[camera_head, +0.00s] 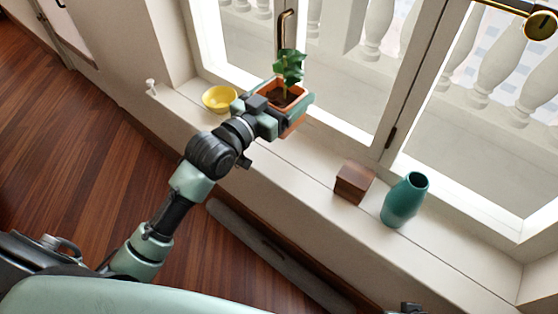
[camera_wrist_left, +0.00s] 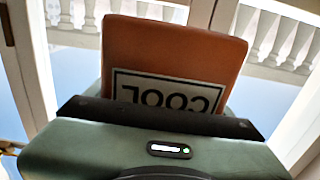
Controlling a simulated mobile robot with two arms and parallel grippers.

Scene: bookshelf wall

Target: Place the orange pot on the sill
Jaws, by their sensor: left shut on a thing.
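The orange pot (camera_head: 294,129) holds a small green leafy plant (camera_head: 289,66) and dark soil. My left gripper (camera_head: 289,98) is shut on the pot, with its fingers along the pot's sides. The pot is over the window end of the white sill (camera_head: 318,148), roughly upright; whether its base touches the sill is hidden by my gripper. In the left wrist view the pot's orange face (camera_wrist_left: 175,50) fills the middle, with an upside-down "COOL" label.
On the sill stand a yellow bowl (camera_head: 219,100) left of the pot, a brown wooden box (camera_head: 353,183) and a teal vase (camera_head: 404,202) to the right. The sill between pot and box is clear. Window frames and a handle (camera_head: 284,32) rise behind.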

